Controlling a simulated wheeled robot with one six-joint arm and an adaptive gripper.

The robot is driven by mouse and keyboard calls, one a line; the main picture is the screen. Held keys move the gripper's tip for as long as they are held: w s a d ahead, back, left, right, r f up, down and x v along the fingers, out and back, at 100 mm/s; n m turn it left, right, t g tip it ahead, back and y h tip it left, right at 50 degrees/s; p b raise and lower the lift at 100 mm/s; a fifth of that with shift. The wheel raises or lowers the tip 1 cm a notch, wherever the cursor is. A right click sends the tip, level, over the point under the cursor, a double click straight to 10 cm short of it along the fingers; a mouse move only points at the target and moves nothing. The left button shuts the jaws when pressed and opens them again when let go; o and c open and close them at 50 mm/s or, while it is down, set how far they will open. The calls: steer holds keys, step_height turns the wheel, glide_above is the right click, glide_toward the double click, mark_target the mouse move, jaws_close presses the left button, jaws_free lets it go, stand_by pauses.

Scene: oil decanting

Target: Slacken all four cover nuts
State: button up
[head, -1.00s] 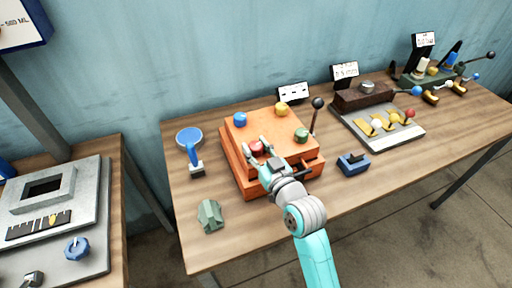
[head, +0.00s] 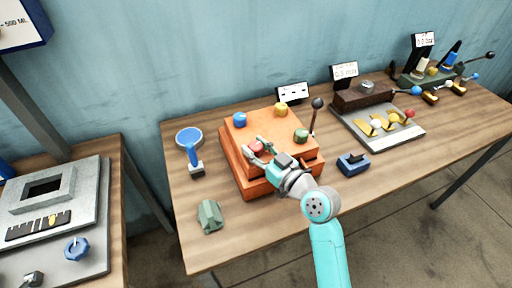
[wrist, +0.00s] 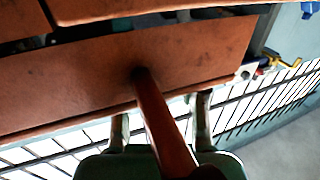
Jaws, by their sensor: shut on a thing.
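The orange block with a raised square cover (head: 262,132) stands on the wooden bench in the head view. Several coloured nuts sit near the cover's corners: blue (head: 240,119) at back left, yellow (head: 281,110) at back right, green (head: 301,136) at front right, red (head: 257,146) at front left. My gripper (head: 254,147) is shut on the red nut, with a finger on either side of it. In the wrist view a red-brown shaft (wrist: 160,115) runs from the orange surface (wrist: 75,80) back between my fingers. How far each nut is turned cannot be told.
A black-knobbed lever (head: 315,117) rises at the block's right. Another fixture (head: 405,137) stands farther right. The bench front is mostly clear.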

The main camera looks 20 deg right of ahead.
steer(key=shift+f, duration=0.1)
steer(key=o, duration=1.2)
steer(key=shift+c, duration=0.2)
steer(key=v, duration=1.2)
